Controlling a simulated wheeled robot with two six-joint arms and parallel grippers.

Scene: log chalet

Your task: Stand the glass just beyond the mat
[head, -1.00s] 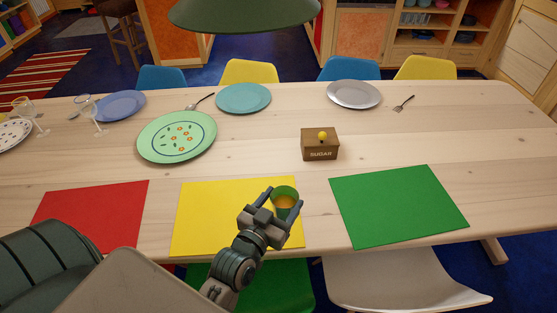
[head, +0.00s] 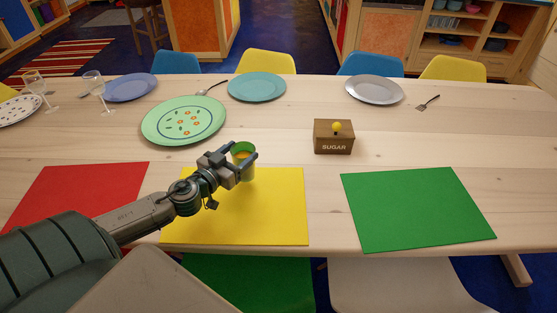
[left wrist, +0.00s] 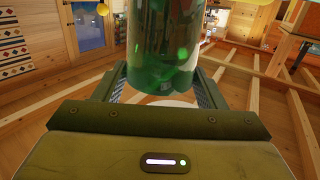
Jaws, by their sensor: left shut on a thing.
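A green glass (head: 247,173) is held upright in my left gripper (head: 242,157). In the head view it overlaps the far edge of the yellow mat (head: 262,215); I cannot tell whether its base touches anything. In the left wrist view the green glass (left wrist: 165,45) fills the upper middle, between the two fingers of my left gripper (left wrist: 165,88). My left arm crosses the yellow mat's left part and hides some of it. My right gripper is not in view.
A brown sugar box (head: 333,137) stands beyond, to the right. A pale green patterned plate (head: 150,125) lies beyond, to the left. A red mat (head: 75,195) and a green mat (head: 415,210) flank the yellow one. Bare table lies between the glass and the teal plate (head: 257,87).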

